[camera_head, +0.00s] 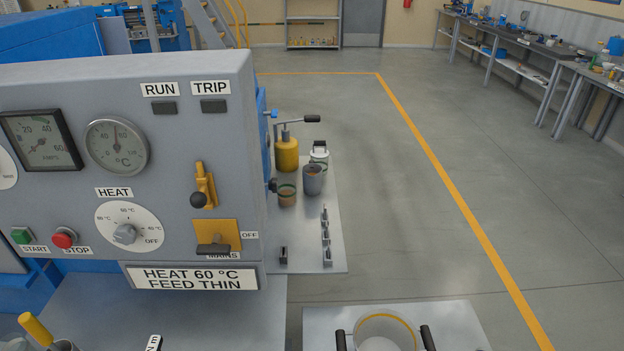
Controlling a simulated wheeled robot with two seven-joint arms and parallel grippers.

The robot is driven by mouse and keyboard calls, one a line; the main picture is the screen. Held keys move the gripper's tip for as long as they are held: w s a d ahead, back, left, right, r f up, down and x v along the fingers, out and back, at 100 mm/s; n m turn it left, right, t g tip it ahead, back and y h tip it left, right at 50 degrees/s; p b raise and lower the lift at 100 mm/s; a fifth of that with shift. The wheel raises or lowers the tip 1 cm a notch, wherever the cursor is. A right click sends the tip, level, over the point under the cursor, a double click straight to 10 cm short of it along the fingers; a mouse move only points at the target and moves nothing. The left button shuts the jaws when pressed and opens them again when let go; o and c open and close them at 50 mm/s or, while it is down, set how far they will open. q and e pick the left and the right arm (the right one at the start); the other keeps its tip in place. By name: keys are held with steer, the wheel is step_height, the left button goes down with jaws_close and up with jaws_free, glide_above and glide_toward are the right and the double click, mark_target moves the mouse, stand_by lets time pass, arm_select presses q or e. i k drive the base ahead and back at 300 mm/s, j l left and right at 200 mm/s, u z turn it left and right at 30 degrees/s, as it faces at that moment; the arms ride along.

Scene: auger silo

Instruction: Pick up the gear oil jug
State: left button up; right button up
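A small white container with a black top (319,155) stands at the back of the grey side shelf, right of the control panel. Its label is too small to read, so I cannot tell if it is the gear oil jug. A grey cup (313,180) stands in front of it and hides its lower part. A yellow canister with a lever pump (287,153) stands to its left. On the far right bench, a pale container with green (602,58) is also too small to identify. Neither of my grippers is in view.
The control panel (180,92) fills the left. A brownish cup (287,194) and metal clips (326,236) share the side shelf. A pot with a yellow rim (384,319) and black side handles stands at the bottom. Floor (400,215) to the right is clear.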

mark_target(311, 172)
steer(key=z, duration=1.5)
steer(key=i+l+z, duration=0.2)
steer(key=l, duration=0.3)
steer(key=i+l+z, duration=0.2)
steer(key=l, duration=0.25)
steer(key=i+l+z, duration=0.2)
steer(key=l, duration=0.2)
steer(key=i+l+z, duration=0.2)
steer(key=i+l, duration=0.15)
steer(key=i+l+z, duration=0.1)
steer(key=i, duration=0.35)
steer(key=i+l, duration=0.25)
steer(key=i, duration=0.15)
steer(key=i+u, duration=0.45)
steer(key=i+l+u, duration=0.1)
steer(key=i+u, duration=0.4)
steer(key=i+j+u, duration=0.2)
steer(key=i+u, duration=1.25)
steer(key=i, duration=0.45)
steer(key=i+l+u, duration=0.2)
steer(key=i, duration=0.4)
steer(key=j, duration=0.1)
